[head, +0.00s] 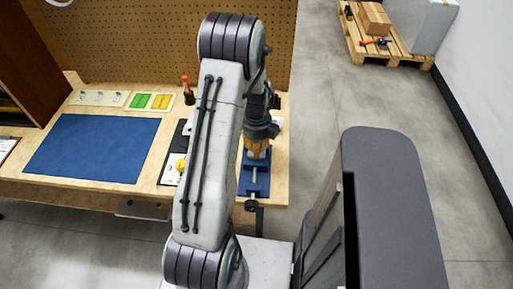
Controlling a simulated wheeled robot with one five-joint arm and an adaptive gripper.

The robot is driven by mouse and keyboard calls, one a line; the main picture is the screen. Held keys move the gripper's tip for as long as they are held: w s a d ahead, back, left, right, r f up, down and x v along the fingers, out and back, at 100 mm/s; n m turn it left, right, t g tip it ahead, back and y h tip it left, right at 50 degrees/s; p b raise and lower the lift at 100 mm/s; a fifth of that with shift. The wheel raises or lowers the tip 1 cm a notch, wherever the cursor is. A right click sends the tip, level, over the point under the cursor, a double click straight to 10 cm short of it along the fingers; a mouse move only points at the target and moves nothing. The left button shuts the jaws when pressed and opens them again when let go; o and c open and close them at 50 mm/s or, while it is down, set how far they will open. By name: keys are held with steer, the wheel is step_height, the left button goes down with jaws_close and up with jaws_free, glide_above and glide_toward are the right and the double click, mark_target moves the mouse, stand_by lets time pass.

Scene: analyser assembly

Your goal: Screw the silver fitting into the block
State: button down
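My gripper (261,132) points down at the right end of the workbench, partly hidden behind my own arm. Its fingers are small and dark here, and I cannot tell if they are open or shut. A yellow-brown block (257,149) shows directly under the gripper, in a blue vise (255,180) at the bench's right edge. I cannot tell whether the gripper touches the block. I cannot make out the silver fitting; it may be hidden by the gripper or my arm.
A blue mat (92,147) covers the left of the bench (60,190). Behind it are a white tray (99,98) and a green-and-yellow tray (150,101). An orange-handled tool (187,88) stands near the pegboard (150,40). A loaded pallet (390,50) stands far right.

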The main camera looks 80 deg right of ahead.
steer(key=shift+m+b, duration=0.45)
steer(key=shift+m, duration=1.55)
steer(key=shift+c, duration=1.8)
jaws_free()
steer(key=shift+r, duration=0.15)
steer(key=shift+r+p, duration=1.65)
steer(key=shift+r, duration=0.7)
